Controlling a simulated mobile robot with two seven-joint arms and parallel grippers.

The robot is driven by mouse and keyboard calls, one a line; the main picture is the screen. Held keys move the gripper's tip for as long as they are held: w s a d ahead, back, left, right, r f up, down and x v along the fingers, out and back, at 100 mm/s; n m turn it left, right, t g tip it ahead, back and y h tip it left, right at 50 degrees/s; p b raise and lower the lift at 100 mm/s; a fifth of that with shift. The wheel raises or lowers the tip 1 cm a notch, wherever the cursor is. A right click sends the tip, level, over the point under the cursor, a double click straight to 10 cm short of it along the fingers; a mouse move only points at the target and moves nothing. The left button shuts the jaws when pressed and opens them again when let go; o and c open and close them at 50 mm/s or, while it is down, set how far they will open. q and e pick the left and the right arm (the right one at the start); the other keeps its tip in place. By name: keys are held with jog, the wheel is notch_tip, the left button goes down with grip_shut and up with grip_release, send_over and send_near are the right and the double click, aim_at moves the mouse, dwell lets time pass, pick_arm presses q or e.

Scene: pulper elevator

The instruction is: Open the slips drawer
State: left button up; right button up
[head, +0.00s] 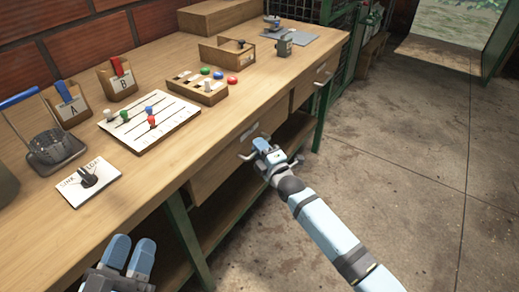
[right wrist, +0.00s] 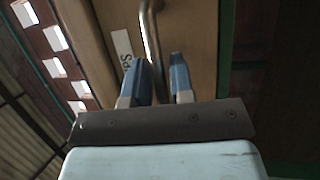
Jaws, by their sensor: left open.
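The slips drawer (head: 215,171) is in the front of the wooden bench and looks closed in the head view. A pale label (head: 249,132) is on its front, and its partly hidden lettering shows in the right wrist view (right wrist: 125,47). My right gripper (head: 258,148) is at the drawer's handle. In the right wrist view the metal bar handle (right wrist: 152,40) runs between the two blue fingers (right wrist: 165,75); I cannot tell whether they grip it. My left gripper (head: 130,257) is open and empty, low in front of the bench's near end, away from the drawer.
A second drawer (head: 318,82) is farther right along the bench. On top are a board with coloured pegs (head: 135,136), a peg tray (head: 188,92), two card holders (head: 68,106) and a dial plate (head: 75,188). Open concrete floor (head: 400,150) lies to the right.

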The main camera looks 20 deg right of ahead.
grip_shut()
pick_arm(q)
jog(key=s+a+f+g+y+p, duration=0.2)
jog(key=a+f+g+y+p, duration=0.3)
jog(key=f+p, duration=0.6)
jog(key=shift+s+a+f+g+p, duration=0.25)
jog(key=shift+a+g+p, duration=0.35)
jog(key=shift+g+p, duration=0.25)
pick_arm(e)
jog(key=s+d, duration=0.9)
jog(key=s, duration=0.2)
jog(key=s+d, duration=0.9)
jog(key=s, duration=0.3)
grip_release()
